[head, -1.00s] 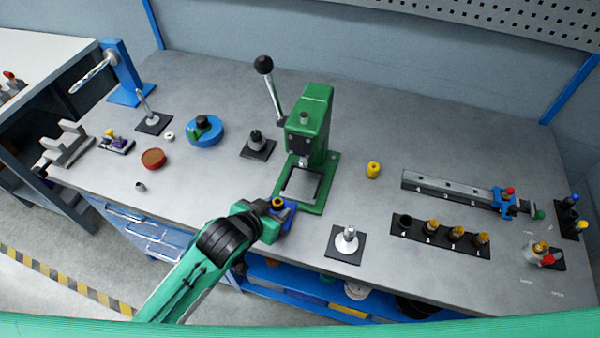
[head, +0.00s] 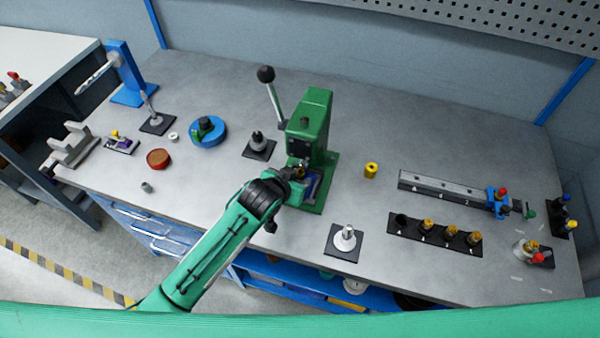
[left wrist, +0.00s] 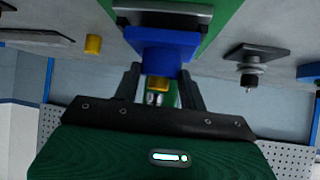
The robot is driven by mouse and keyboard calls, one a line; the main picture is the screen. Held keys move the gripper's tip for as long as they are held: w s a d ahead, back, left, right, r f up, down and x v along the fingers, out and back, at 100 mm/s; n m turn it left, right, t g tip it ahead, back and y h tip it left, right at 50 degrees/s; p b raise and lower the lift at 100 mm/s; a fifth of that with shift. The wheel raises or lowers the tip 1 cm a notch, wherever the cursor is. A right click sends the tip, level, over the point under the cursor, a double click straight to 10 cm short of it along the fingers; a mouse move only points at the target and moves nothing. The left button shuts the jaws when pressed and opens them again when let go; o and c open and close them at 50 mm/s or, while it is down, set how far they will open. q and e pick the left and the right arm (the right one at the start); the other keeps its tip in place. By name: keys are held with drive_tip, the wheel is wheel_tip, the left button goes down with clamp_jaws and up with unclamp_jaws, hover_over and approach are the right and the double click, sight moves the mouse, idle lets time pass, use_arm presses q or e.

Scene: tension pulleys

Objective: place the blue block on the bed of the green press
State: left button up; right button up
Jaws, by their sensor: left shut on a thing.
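The green press (head: 312,115) stands mid-table, its black-knobbed lever raised. Its bed (head: 319,207) lies at the foot of the column, mostly covered by my gripper and the block. My left gripper (head: 300,178) is shut on the blue block (head: 311,186), over the bed and under the ram. In the left wrist view the blue block (left wrist: 160,50) sits between the two dark fingers, with a yellow part (left wrist: 158,83) on it. I cannot tell whether the block touches the bed. My right gripper is out of view.
A yellow bushing (head: 371,170) stands right of the press. A black plate with a silver post (head: 345,239) is in front right, and a black plate with a dark post (head: 258,145) is left. A black strip with several sockets (head: 435,237) lies farther right.

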use_arm(q)
drive_tip(key=shift+w+d+r+p, duration=0.15)
drive_tip(key=shift+w+d, duration=0.15)
drive_tip(key=shift+w, duration=0.15)
drive_tip(key=shift+w+d+r+p, duration=0.15)
drive_tip(key=shift+w+d, duration=0.1)
drive_tip(key=shift+w, duration=0.2)
drive_tip(key=shift+f+p, duration=0.4)
drive_tip(key=shift+f, duration=0.2)
drive_tip(key=shift+s+f, duration=0.2)
drive_tip(key=shift+f, duration=0.2)
clamp_jaws()
drive_tip(key=o, duration=0.9)
unclamp_jaws()
drive_tip(key=shift+a+f, duration=0.1)
drive_tip(key=shift+f, duration=0.05)
drive_tip(key=o, duration=0.4)
drive_tip(key=shift+w, duration=0.15)
drive_tip(key=shift+r, duration=0.25)
drive_tip(key=shift+b+v, duration=1.35)
drive_tip(key=shift+v, duration=4.65)
